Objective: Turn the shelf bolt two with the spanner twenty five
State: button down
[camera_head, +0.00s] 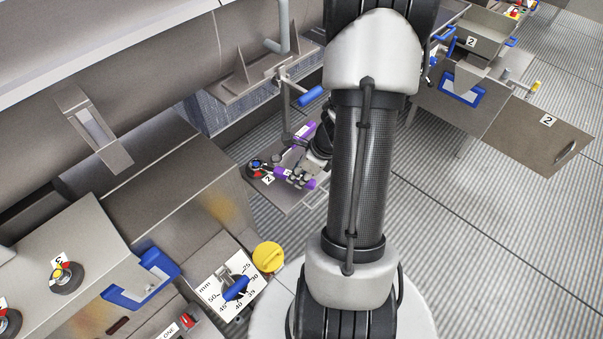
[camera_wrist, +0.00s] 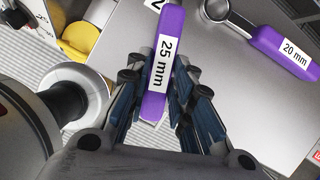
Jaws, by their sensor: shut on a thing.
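The purple 25 mm spanner (camera_wrist: 163,75) is between the fingers of my gripper (camera_wrist: 157,88), which is shut on its handle. It also shows in the head view (camera_head: 279,172), pointing left toward shelf bolt two. Its head is outside the wrist view. Shelf bolt two (camera_head: 257,165), a dark round piece with a coloured top, stands at the left end of the small grey shelf (camera_head: 288,204), by a "2" label. In the head view the spanner's far end is at the bolt; I cannot tell whether it is around it. My gripper (camera_head: 305,177) is over the shelf.
A purple 20 mm spanner (camera_wrist: 282,53) lies on the shelf to the right in the wrist view. A yellow knob (camera_head: 268,257) and a mm dial with a blue pointer (camera_head: 236,288) are nearby.

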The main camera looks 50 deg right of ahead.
jog(key=shift+s+a+m+h+b, duration=0.15)
jog(key=shift+a+m+h+b, duration=0.1)
jog(key=shift+a+m+b, duration=0.5)
jog(key=shift+s+a+m+h+b, duration=0.15)
jog(key=shift+a+m+h+b, duration=0.1)
jog(key=shift+a+m+b, duration=0.45)
jog(key=shift+a+m+h+b, duration=0.4)
jog(key=shift+a+m+b, duration=0.55)
jog(key=shift+a+b, duration=0.4)
jog(key=shift+a, duration=0.2)
jog(key=shift+r+p, duration=0.15)
jog(key=shift+p, duration=0.15)
notch_tip(320, 180, up, 6)
jog(key=p, duration=0.5)
jog(key=shift+p, duration=0.35)
jog(key=shift+w, duration=0.1)
